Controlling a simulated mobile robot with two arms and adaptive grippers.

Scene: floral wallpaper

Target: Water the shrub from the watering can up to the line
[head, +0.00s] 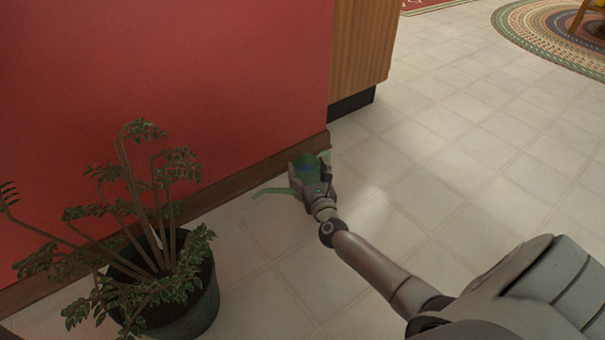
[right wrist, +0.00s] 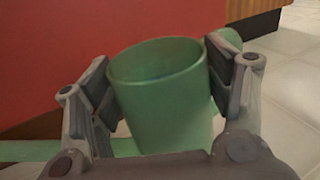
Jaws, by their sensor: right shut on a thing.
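The shrub (head: 155,260) stands in a dark round pot (head: 188,312) on the floor at the lower left of the head view, close to the red wall. The green watering can (head: 272,191) is to the right of the shrub, partly hidden by my right gripper (head: 313,172). The can also fills the middle of the right wrist view (right wrist: 165,95), tilted slightly, with one finger on each side of it. My right gripper is shut on the can. Its spout points left toward the shrub, apart from the leaves. I cannot make out a line on the pot. My left gripper is not in view.
A red wall (head: 200,80) with a brown baseboard (head: 240,183) runs behind the shrub and the can. A wooden cabinet (head: 360,45) stands beyond its corner. The tiled floor (head: 450,150) on the right is clear. A round braided rug (head: 545,35) lies at the far right.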

